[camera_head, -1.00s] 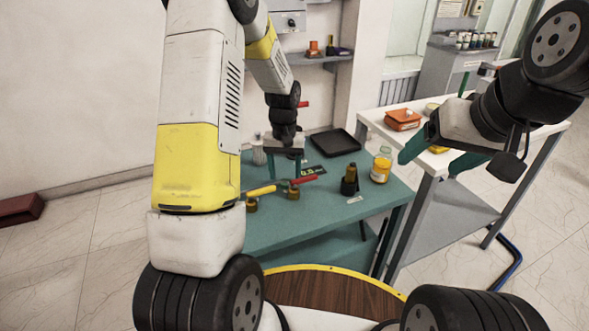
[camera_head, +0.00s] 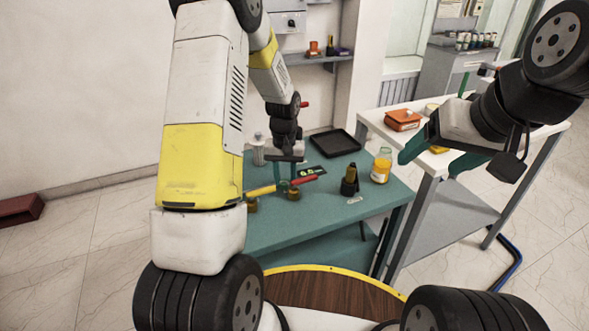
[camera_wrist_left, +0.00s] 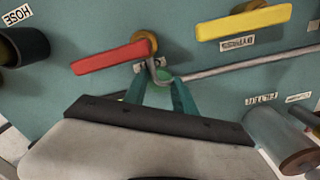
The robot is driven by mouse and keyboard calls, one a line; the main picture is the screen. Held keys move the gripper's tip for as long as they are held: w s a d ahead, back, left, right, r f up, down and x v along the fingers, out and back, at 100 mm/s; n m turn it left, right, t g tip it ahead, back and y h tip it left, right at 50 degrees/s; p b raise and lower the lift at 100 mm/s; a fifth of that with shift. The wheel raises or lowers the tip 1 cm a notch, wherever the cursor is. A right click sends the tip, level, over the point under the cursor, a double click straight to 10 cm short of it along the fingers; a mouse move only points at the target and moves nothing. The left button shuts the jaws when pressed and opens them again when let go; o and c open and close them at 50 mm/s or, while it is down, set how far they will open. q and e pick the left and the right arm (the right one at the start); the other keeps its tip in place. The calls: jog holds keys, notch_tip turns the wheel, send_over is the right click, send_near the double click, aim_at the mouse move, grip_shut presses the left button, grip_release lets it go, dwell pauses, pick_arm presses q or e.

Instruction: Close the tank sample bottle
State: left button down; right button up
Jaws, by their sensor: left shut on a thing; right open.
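A clear jar with yellow-orange contents (camera_head: 381,166) stands upright on the teal table (camera_head: 330,225), towards its right side. I cannot tell for sure that it is the tank sample bottle. My left gripper (camera_head: 286,180) points down at the red-handled valve (camera_head: 303,180), well left of the jar. The fingers partly hide the piece. My right gripper (camera_head: 428,158) is open and empty near the white table.
A yellow handle (camera_head: 262,190) lies beside the red one. A silver container (camera_head: 258,152) and a black tray (camera_head: 334,143) stand behind. A dark fitting (camera_head: 349,180) stands near the jar. The white table (camera_head: 437,163) holds an orange case (camera_head: 402,120).

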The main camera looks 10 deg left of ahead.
aim_at(285, 182)
pick_arm(q)
notch_tip(285, 182, up, 10)
dwell(0.6)
